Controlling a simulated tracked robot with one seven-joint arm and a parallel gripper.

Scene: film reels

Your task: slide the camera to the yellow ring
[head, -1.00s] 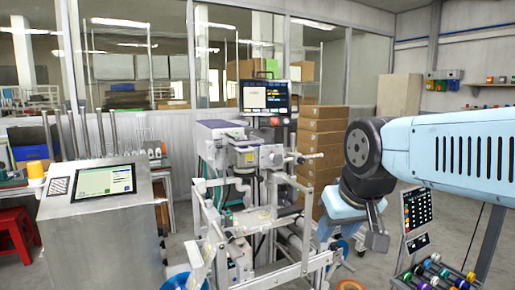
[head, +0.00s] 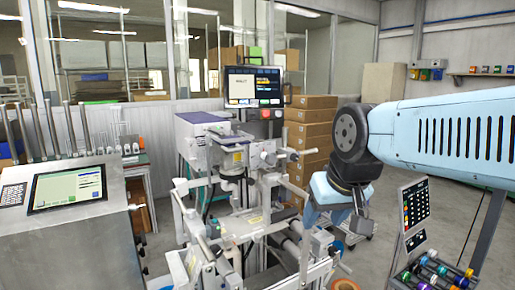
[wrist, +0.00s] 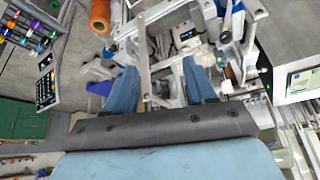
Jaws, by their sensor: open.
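The labelling-type machine (head: 262,205) stands in the middle of the head view, with rails, rods and clamps at its front. A small yellowish patch (head: 237,157) shows on its upper unit; I cannot tell whether this is the yellow ring. I cannot pick out the camera for certain among the machine's parts. My gripper hangs at the right of the machine in the head view, partly hidden by my wrist. In the wrist view my gripper (wrist: 161,88) is open, its two blue fingers apart with nothing held between them. The machine's frame lies beyond the fingers.
A steel cabinet with a screen (head: 66,188) stands at left. A monitor (head: 254,87) rises behind the machine, with stacked cardboard boxes (head: 311,128) beside it. At right are a keypad panel (head: 415,205) and a rack of coloured reels (head: 432,272). Open floor lies at right.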

